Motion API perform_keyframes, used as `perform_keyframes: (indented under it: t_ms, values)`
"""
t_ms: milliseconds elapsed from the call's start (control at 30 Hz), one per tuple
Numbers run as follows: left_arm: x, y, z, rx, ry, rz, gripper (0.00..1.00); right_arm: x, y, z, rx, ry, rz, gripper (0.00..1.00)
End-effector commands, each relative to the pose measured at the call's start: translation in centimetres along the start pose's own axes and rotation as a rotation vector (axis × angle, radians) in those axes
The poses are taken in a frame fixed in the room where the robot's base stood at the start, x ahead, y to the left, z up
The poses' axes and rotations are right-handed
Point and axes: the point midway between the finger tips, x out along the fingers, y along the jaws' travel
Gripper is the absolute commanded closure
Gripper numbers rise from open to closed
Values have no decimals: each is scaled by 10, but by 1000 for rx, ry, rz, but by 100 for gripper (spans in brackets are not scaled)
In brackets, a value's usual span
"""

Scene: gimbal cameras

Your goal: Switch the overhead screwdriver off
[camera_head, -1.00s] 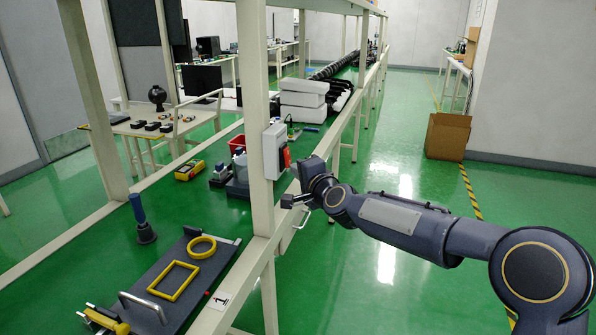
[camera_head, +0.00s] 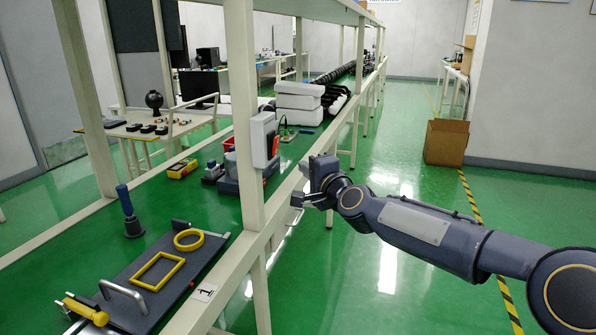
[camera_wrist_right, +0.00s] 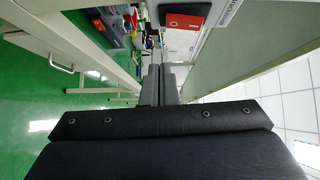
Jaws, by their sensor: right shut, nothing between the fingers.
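A pale grey switch box (camera_head: 263,138) with a red switch (camera_head: 274,143) on its side is fixed to the cream post of the workbench. In the right wrist view the red switch (camera_wrist_right: 186,20) shows near the top, on a dark base. My right gripper (camera_head: 297,200) is shut and empty, below and to the right of the box, apart from it. Its closed fingers (camera_wrist_right: 159,88) point forward in the wrist view, below the switch in the picture. A blue-handled tool (camera_head: 128,207) is upright above the green bench top. I cannot tell whether it is the screwdriver. My left gripper is out of view.
A dark board with a yellow frame (camera_head: 158,271) and a yellow ring (camera_head: 189,240) lies on the near bench. The bench's front rail (camera_head: 231,265) runs beneath the box. A cardboard box (camera_head: 446,142) stands on the floor at right.

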Motion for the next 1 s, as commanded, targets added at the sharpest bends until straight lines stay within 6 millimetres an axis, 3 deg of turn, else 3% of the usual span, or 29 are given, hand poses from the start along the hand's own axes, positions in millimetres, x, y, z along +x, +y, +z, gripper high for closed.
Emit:
perform_keyframes:
  t_ms: [100,300,500,867,1000]
  values:
    - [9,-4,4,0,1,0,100,-29,6,1,-4,0,-1,100]
    - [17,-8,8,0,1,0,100,-63,10,1,-2,1,-1,100]
    - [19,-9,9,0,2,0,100,-76,11,2,-2,-2,-1,100]
    - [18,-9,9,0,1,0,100,-79,11,3,-10,-4,3,100]
    - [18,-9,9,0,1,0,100,-106,20,5,-140,-32,72,100]
